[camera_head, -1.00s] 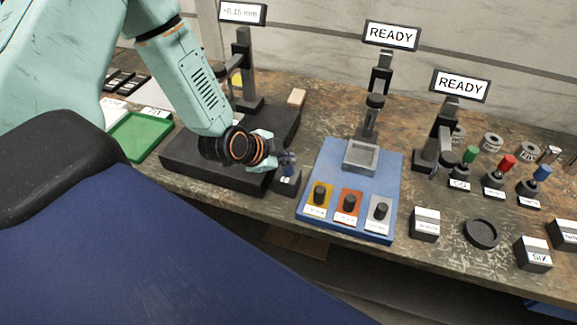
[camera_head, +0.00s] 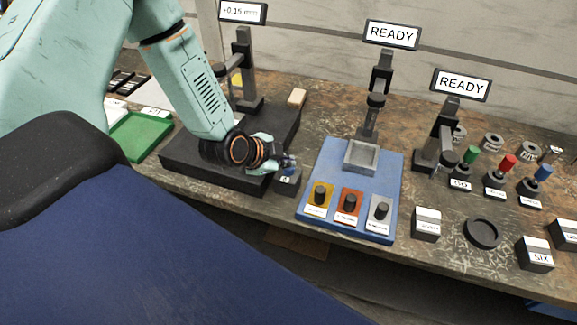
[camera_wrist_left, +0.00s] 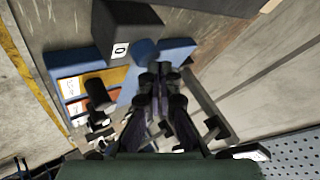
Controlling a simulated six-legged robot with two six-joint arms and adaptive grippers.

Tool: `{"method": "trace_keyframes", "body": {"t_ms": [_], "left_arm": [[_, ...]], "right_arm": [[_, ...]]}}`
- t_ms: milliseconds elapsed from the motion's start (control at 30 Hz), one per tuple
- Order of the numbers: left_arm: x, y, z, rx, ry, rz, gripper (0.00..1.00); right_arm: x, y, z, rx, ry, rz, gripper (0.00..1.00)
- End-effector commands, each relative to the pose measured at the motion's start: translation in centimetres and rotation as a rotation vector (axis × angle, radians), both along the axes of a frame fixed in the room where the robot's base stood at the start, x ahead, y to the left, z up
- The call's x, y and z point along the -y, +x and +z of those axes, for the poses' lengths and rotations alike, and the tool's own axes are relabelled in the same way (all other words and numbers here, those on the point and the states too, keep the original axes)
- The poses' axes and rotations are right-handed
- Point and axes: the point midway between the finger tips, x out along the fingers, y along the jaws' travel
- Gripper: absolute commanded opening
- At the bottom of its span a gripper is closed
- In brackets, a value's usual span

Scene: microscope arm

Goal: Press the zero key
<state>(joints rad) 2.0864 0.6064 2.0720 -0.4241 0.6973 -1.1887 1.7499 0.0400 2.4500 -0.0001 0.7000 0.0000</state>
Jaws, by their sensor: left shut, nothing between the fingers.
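The zero key is a dark block (camera_head: 287,184) with a small white label, at the front right corner of the black base. In the left wrist view the block (camera_wrist_left: 125,28) shows its label "0", with a round blue cap (camera_wrist_left: 145,49) beside it. My left gripper (camera_head: 284,165) is shut and empty, its fingertips at the top of the key. In the left wrist view the fingertips (camera_wrist_left: 160,76) lie just below the blue cap in the picture; whether they touch it I cannot tell. The display (camera_head: 242,12) above the base reads +0.15 mm. My right gripper is not in view.
Right of the key lies a blue base (camera_head: 329,163) with yellow, orange and grey knob plates. A black stand column (camera_head: 244,65) rises behind my left wrist. A green tray (camera_head: 140,135) lies to the left. Two displays read READY (camera_head: 392,34).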

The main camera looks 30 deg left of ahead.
Motion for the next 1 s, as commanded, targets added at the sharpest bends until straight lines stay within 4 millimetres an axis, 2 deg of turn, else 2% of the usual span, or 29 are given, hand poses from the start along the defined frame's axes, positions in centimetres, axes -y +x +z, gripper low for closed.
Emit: {"method": "trace_keyframes", "body": {"t_ms": [1000], "left_arm": [[0.0,-0.03,-0.85,-0.001,0.0,0.0,0.0]], "right_arm": [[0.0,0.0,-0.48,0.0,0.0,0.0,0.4]]}}
